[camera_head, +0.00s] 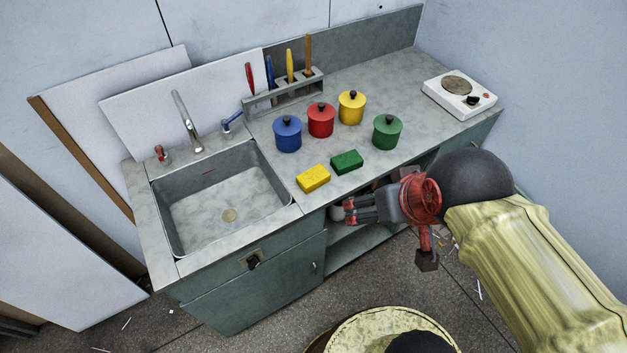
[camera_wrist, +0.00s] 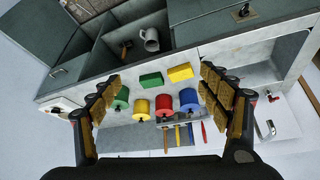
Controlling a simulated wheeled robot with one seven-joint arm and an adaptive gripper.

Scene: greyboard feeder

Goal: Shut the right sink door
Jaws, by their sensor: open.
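The grey-green sink unit (camera_head: 225,293) has a front door under the basin that looks shut, with a small handle at its right edge. To its right, a cupboard (camera_head: 365,240) under the worktop stands open, with a shelf inside. My gripper (camera_head: 347,211) is open and empty in front of this opening, just below the worktop edge. In the inverted wrist view, a dark green panel (camera_wrist: 35,28) lies left of the opening. It looks like the right door, but its exact angle is unclear. My arm hides that side in the head view.
On the worktop (camera_head: 405,85) are blue (camera_head: 287,134), red (camera_head: 321,121), yellow (camera_head: 351,108) and green (camera_head: 387,132) pots, two sponges (camera_head: 313,178), a tool rack (camera_head: 285,93) and a hotplate (camera_head: 459,94). A mug (camera_wrist: 150,40) sits in the cupboard. Debris litters the floor.

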